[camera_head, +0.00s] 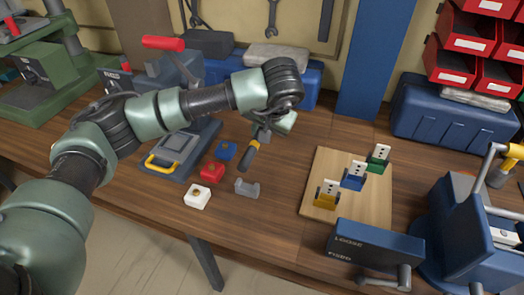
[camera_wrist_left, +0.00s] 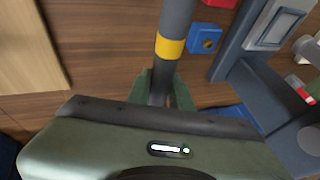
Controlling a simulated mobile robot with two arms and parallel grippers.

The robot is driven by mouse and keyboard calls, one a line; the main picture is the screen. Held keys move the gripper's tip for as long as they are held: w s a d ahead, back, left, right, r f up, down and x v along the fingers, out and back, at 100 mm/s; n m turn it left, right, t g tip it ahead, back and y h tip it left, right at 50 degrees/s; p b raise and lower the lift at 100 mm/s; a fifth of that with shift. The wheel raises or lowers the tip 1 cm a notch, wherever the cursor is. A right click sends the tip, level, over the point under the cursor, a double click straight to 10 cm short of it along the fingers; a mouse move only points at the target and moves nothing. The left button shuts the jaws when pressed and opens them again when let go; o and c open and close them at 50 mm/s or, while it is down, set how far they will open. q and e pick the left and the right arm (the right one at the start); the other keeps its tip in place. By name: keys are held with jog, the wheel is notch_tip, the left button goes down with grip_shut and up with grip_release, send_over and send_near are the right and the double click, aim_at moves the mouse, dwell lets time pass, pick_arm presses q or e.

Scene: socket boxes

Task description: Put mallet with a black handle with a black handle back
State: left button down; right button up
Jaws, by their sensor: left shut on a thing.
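My left gripper (camera_head: 264,127) is shut on the mallet (camera_head: 249,155) and holds it above the middle of the bench. In the left wrist view the handle (camera_wrist_left: 174,25) runs up from between the fingers of the gripper (camera_wrist_left: 160,92). My right gripper is not in view.
White (camera_head: 197,197), red (camera_head: 212,172) and blue (camera_head: 225,150) socket boxes stand left of the cradle. A wooden board (camera_head: 317,160) with yellow, blue and green switch holders lies to the right. A blue vise (camera_head: 375,248) stands at the front right. Bare wood lies between cradle and board.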

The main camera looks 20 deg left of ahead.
pick_arm(q)
notch_tip(320, 180, down, 3)
jog(key=shift+w+f, duration=0.1)
jog(key=shift+f, duration=0.1)
notch_tip(320, 180, down, 4)
jog(key=shift+r+p, duration=0.15)
jog(key=shift+p, duration=0.15)
jog(key=shift+f, duration=0.4)
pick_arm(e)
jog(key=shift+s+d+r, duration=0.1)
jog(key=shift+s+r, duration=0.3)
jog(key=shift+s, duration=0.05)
pick_arm(q)
jog(key=shift+f, duration=0.15)
jog(key=c, duration=1.5)
grip_release()
jog(key=shift+c, duration=0.2)
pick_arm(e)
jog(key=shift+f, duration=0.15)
